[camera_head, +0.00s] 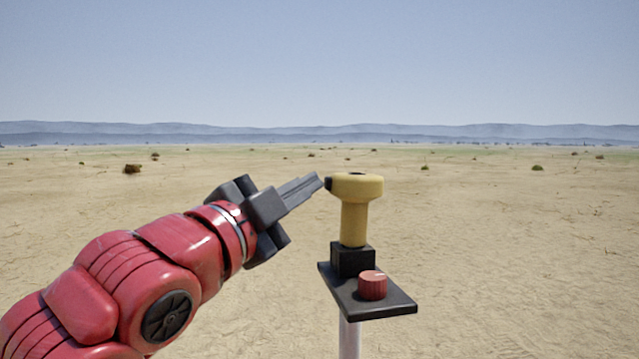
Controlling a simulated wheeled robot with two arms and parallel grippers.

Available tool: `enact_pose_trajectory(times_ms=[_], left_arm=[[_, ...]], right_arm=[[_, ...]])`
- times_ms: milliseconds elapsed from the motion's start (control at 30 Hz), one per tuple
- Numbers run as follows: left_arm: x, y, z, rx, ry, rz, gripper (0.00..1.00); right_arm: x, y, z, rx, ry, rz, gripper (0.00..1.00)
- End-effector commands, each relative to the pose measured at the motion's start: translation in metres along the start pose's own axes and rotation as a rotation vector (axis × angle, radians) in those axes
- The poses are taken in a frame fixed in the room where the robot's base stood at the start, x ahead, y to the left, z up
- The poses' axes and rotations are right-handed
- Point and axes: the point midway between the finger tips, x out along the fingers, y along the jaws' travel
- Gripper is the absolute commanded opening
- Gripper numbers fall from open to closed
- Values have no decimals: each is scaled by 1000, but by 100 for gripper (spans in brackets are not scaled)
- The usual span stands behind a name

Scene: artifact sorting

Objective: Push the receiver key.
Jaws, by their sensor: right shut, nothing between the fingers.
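A yellow receiver (356,212) stands upright in a black block (352,260) on a small black plate (345,290). A small black key (329,184) sticks out of the left side of its head. My right gripper (318,181), on a red arm, is shut and empty. Its fingers point up and right, with the tips right by the black key. I cannot tell whether they touch it. My left gripper is not in view.
A red knob (373,285) sits on the front right of the plate. A pale post (349,338) holds the plate up. Open sandy ground with scattered shrubs lies around, and the space right of the receiver is free.

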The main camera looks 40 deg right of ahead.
Motion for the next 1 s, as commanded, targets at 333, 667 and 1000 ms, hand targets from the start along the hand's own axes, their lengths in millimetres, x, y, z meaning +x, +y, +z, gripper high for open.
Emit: enact_pose_trajectory(times_ms=[333, 667, 1000], left_arm=[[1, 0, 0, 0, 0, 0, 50], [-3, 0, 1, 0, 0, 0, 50], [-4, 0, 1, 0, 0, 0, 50]], right_arm=[[2, 2, -2, 0, 1, 2, 0], [-7, -4, 5, -1, 0, 0, 0], [-11, -7, 8, 0, 1, 1, 0]])
